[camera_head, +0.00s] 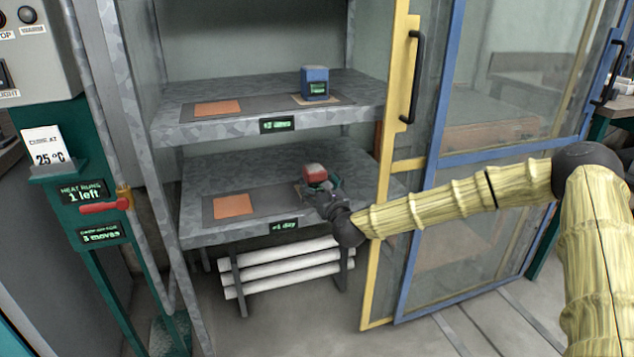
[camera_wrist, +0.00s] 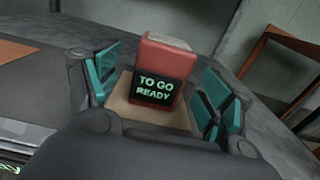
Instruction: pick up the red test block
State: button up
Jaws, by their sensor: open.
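The red test block (camera_head: 315,172) stands on the lower shelf (camera_head: 205,168) at its right part. In the wrist view the red block (camera_wrist: 153,72) shows a dark display reading "TO GO READY" and stands on a tan pad (camera_wrist: 122,112). My gripper (camera_head: 322,190) is at the block. In the wrist view its teal-padded fingers (camera_wrist: 160,95) stand open on either side of the block, with gaps visible between pads and block. The lower front of the block is partly hidden by my gripper in the head view.
A blue block (camera_head: 315,83) stands on the upper shelf (camera_head: 240,91), above my gripper. Orange squares (camera_head: 217,108) (camera_head: 233,206) lie left on both shelves. A yellow-framed door (camera_head: 391,140) with a black handle (camera_head: 414,75) stands right of the shelves, close to my arm.

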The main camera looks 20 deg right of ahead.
jog(key=shift+w+f+b, duration=0.1)
jog(key=shift+w+b, duration=0.55)
jog(key=shift+w, duration=1.9)
jog(key=shift+c, duration=0.4)
jog(key=c, duration=1.3)
jog(key=shift+c, duration=0.6)
jog(key=shift+r, duration=0.2)
